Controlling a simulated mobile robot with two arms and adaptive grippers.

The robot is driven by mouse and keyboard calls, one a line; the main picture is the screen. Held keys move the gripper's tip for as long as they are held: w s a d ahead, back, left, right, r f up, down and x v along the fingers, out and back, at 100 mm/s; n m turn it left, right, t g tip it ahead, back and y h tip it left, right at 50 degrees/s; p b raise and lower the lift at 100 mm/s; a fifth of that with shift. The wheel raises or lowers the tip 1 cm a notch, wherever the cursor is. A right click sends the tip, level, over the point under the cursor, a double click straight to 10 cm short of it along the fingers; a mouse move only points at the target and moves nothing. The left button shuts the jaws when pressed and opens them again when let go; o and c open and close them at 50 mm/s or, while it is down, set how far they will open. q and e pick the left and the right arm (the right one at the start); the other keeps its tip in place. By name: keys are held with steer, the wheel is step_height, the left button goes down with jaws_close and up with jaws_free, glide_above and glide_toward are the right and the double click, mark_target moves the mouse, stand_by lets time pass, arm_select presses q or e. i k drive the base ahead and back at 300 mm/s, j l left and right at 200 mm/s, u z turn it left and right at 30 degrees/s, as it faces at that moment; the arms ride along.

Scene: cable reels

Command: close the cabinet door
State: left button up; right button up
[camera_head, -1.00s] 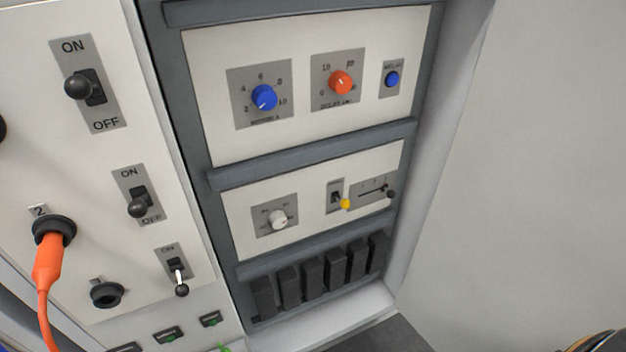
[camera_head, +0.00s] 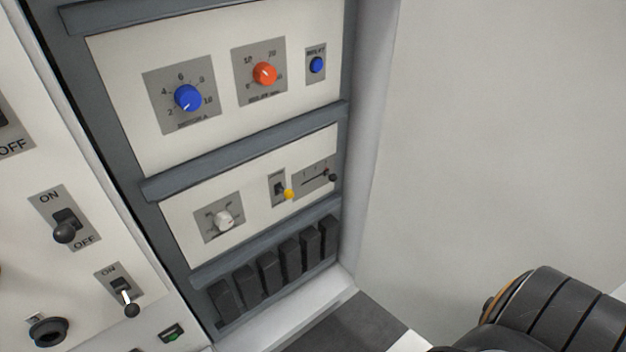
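The cabinet (camera_head: 372,190) stands open to view, with its inner control panels showing. A large plain pale surface (camera_head: 500,130) fills the right side of the view; I cannot tell whether it is the cabinet door or a wall. No handle or hinge shows on it. A dark ribbed part with an orange ring, which looks like my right arm, comes in at the lower right in front of the pale surface. Neither gripper's fingers are in view.
The upper panel holds a blue knob (camera_head: 188,97), an orange knob (camera_head: 264,74) and a blue button (camera_head: 317,65). Below are a white knob (camera_head: 224,220), a yellow-tipped switch (camera_head: 288,194) and black breakers (camera_head: 268,271). Toggle switches (camera_head: 66,230) line the left panel.

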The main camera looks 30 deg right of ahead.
mark_target(501, 156)
steer(key=k+l, duration=0.15)
steer(key=l, duration=0.25)
steer(key=k+l+u, duration=0.15)
steer(key=l, duration=0.3)
steer(key=k+l, duration=0.25)
steer(key=l, duration=0.15)
steer(key=k+l+u, duration=0.15)
steer(key=l, duration=0.25)
steer(key=k+l, duration=0.25)
steer(key=i+l+u, duration=0.05)
steer(key=l, duration=0.1)
